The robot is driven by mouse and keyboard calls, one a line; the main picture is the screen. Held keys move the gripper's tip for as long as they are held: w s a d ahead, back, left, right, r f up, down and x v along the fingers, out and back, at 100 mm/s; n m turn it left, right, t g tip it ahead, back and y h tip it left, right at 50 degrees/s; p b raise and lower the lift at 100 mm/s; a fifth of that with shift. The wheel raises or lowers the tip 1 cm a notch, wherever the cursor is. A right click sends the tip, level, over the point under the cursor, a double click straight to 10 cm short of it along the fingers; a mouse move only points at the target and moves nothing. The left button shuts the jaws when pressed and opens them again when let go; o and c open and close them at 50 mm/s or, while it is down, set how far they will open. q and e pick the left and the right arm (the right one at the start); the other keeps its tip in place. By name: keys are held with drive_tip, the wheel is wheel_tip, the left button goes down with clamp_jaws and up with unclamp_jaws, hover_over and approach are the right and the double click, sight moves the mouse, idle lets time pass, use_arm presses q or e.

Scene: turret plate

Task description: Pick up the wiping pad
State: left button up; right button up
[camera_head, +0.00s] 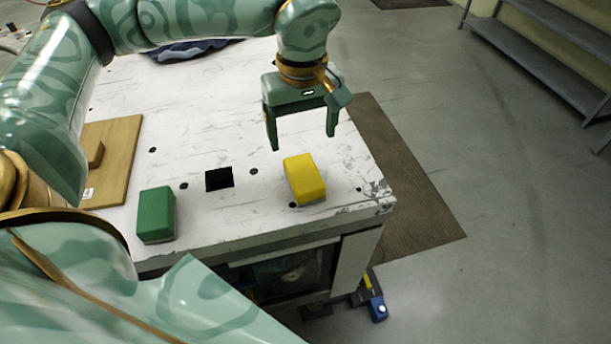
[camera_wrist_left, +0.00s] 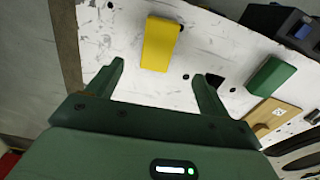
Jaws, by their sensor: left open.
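Two pad-like blocks lie on the white worktop, and I cannot tell which one is the wiping pad. The yellow block (camera_head: 304,178) lies near the right front corner. It shows in the left wrist view (camera_wrist_left: 160,42) just beyond the fingertips. The green block (camera_head: 156,213) lies near the front edge to the left; it also shows in the left wrist view (camera_wrist_left: 271,75). My left gripper (camera_head: 302,141) is open and empty, fingers pointing down, above and slightly behind the yellow block, apart from it. My right gripper is not in view.
The scratched white worktop (camera_head: 205,115) has a square black hole (camera_head: 219,179) between the blocks and several small round holes. A wooden board (camera_head: 122,150) lies at left. A dark blue cloth (camera_head: 188,50) lies at the back. The worktop's right edge is close to the yellow block.

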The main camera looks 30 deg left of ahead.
sight(304, 172)
use_arm(q)
wheel_tip(304, 172, down, 7)
drive_tip(key=shift+b, duration=0.6)
drive_tip(key=f, duration=0.1)
drive_tip(key=f+b, duration=0.1)
drive_tip(key=f, duration=0.3)
drive_tip(key=shift+w+a+f, duration=0.1)
drive_tip(key=shift+w, duration=0.2)
drive_tip(key=c, duration=1.1)
